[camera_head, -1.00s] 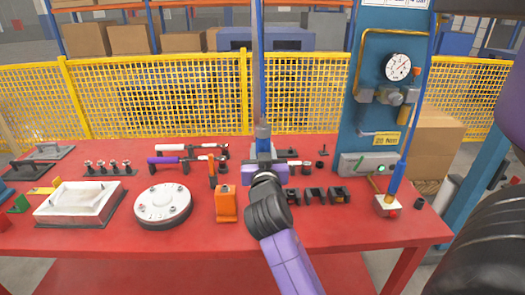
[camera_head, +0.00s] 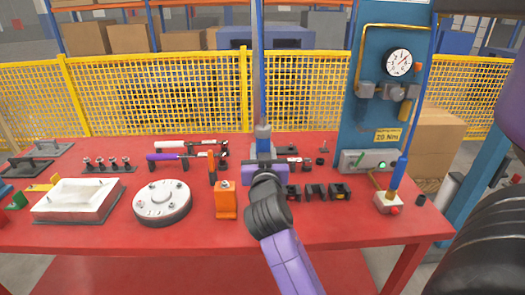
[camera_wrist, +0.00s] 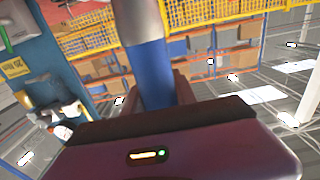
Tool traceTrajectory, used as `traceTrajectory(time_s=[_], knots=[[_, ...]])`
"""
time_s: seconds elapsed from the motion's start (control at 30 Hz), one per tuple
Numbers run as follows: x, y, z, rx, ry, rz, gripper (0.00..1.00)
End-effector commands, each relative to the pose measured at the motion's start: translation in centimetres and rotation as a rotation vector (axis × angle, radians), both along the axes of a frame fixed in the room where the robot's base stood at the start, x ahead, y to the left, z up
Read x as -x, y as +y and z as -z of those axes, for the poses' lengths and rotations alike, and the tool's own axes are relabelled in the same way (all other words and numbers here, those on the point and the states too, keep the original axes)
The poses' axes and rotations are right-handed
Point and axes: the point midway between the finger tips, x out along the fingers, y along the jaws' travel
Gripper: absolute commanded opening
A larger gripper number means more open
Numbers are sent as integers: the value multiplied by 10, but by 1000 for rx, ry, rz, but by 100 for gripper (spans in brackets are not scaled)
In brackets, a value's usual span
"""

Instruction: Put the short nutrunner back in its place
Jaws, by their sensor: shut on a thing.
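My gripper (camera_head: 264,168) is shut on an upright tool with a blue body and grey top, which I take to be the short nutrunner (camera_head: 263,143). It is over the back middle of the red table. In the wrist view the blue and grey nutrunner (camera_wrist: 150,70) stands up between the dark fingers (camera_wrist: 160,105). My gripper and wrist hide its lower end, so I cannot tell whether it touches anything. Black cradles (camera_head: 316,191) stand in a row just right of my wrist, and they look empty. I cannot tell which place belongs to the nutrunner.
An orange block (camera_head: 225,201) and a round white flange (camera_head: 162,203) stand left of my arm. Wrenches (camera_head: 183,156) lie on supports behind them. A white tray (camera_head: 76,200) is farther left. The blue gauge panel (camera_head: 376,110) rises at the right. The table's front strip (camera_head: 180,240) is clear.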

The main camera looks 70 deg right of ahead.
Motion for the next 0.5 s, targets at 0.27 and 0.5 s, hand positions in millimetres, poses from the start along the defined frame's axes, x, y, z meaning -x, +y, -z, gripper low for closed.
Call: traceTrajectory(time_s=[0.27, 0.5], knots=[[0, 0, 2, 5, -3, -1, 0], [0, 0, 4, 5, -3, -1, 47]])
